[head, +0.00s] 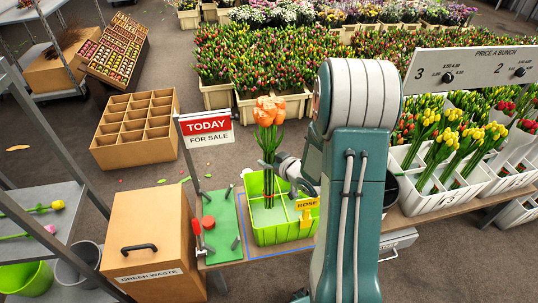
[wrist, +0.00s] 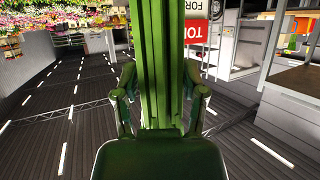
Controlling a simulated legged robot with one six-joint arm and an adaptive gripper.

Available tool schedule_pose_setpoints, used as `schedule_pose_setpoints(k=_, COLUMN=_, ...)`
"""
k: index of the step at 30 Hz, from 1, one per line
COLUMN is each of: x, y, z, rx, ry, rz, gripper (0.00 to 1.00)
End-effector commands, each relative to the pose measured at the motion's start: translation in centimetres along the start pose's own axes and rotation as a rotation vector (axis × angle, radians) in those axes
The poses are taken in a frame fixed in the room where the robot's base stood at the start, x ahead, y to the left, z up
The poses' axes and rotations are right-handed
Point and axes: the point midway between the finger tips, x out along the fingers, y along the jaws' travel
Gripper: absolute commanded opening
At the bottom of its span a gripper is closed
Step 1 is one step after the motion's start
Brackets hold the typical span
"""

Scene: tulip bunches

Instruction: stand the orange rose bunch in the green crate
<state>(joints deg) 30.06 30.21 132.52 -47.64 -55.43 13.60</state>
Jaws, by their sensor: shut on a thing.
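The orange rose bunch (head: 269,111) is upright in the head view, orange heads on top and green stems below. The green crate (head: 262,238) stands on the bench, has dividers and carries a yellow ROSE label (head: 307,204). The stems' lower ends show against the inside of the crate, towards its left and back; I cannot tell whether they touch its floor. My gripper (head: 277,165) is shut on the stems from the right, above the crate. In the wrist view the green stems (wrist: 158,50) rise between the two fingers of my gripper (wrist: 157,95).
A red TODAY sign (head: 208,126) stands on a post left of the bunch. A green board with red-handled tools (head: 222,230) and a GREEN WASTE box (head: 152,245) lie left of the crate. White crates of tulips (head: 455,180) stand right, beyond my arm.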

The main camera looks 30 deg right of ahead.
Motion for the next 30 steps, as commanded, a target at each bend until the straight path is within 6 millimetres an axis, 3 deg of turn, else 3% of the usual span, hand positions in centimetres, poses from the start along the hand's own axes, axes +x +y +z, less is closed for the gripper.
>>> schedule_pose_setpoints(k=30, x=3.3, y=0.0, z=8.0, rx=0.001, ry=0.001, rz=-0.001, gripper=0.00)
